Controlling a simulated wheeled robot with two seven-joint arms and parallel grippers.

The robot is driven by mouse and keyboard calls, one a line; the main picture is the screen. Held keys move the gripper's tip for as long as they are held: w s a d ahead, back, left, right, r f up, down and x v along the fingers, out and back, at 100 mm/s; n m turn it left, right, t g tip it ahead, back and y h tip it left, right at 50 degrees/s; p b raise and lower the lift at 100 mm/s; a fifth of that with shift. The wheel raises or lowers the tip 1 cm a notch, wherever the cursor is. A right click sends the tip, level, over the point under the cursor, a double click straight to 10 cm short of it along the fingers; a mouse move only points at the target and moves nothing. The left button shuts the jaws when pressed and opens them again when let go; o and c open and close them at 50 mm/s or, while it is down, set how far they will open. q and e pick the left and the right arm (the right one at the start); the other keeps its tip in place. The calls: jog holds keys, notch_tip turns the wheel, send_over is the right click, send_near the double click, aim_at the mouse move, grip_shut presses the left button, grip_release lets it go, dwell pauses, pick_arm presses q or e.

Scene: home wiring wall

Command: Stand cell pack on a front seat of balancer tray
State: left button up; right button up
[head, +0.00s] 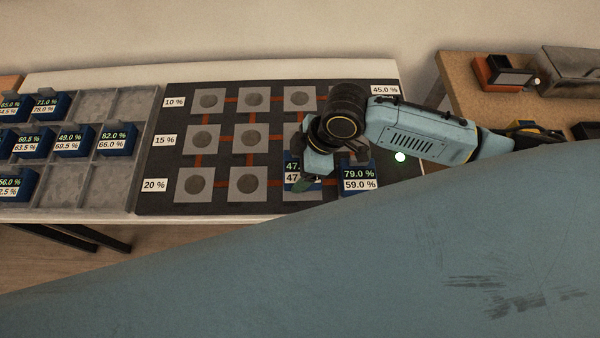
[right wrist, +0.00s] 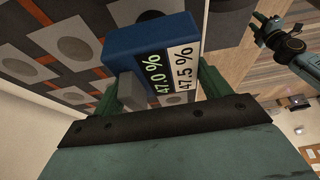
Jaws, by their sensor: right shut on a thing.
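The balancer tray (head: 222,160) is a dark board with rows of grey round-marked seats joined by red lines; the front row is labelled 20 %. My right gripper (head: 307,183) is shut on a blue cell pack (head: 290,169) labelled 47.0 % and 47.5 %, at the third front seat from the left. The pack also shows between the green fingers in the right wrist view (right wrist: 148,38). The gripper partly covers it in the head view, and I cannot tell whether its base touches the seat.
Another pack (head: 359,179), labelled 79.0 % and 59.0 %, stands just right of the held one. The two left front seats (head: 248,184) are bare. A grey compartment rack (head: 88,196) with several blue packs lies left. A wooden side bench (head: 455,70) with boxes stands right.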

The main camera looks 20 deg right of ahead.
jog(key=shift+f+b, duration=0.35)
jog(key=shift+f, duration=1.9)
jog(key=shift+f, duration=0.1)
jog(key=o, duration=1.2)
jog(key=p+v, duration=0.2)
jog(key=v, duration=1)
